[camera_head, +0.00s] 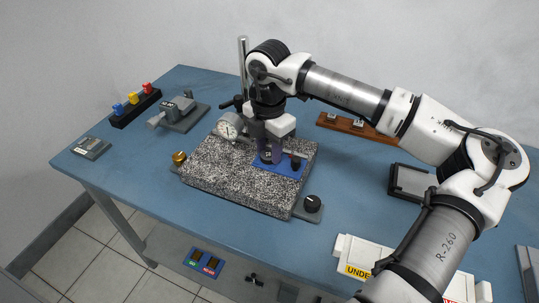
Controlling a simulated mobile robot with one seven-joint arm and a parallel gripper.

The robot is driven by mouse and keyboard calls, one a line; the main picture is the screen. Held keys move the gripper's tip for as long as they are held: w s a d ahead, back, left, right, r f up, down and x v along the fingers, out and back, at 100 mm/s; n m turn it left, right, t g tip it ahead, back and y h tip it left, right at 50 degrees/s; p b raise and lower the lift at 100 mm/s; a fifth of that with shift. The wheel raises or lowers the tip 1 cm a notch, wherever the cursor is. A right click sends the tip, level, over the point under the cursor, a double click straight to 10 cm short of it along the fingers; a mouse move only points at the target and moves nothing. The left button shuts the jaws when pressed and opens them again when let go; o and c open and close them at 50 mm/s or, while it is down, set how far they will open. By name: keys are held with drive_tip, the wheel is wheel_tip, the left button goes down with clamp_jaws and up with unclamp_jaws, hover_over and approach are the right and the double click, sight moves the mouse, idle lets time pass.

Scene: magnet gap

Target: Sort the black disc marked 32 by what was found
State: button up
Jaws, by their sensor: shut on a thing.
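My gripper (267,153) points down over the speckled granite plate (220,178), at the blue pad (268,170) on its right part. It is shut on a small dark piece (267,157) with a pale mark, most likely the black disc. Its number is too small to read, and my fingers hide much of it. A dial gauge (229,126) stands just left of my gripper, by a steel post (243,65). A white box (400,262) with a yellow label starting "UNDE" is at the front right, partly behind my arm.
A wooden rack (345,125) with small pieces stands behind my arm. A dark open tray (408,183) is at right. A grey device (180,112), a rack with coloured knobs (135,105) and a small grey instrument (91,147) are at left. A blue labelled panel (204,263) is below the table.

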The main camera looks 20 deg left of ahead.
drive_tip(key=shift+r+p, duration=0.95)
drive_tip(key=shift+r, duration=1.5)
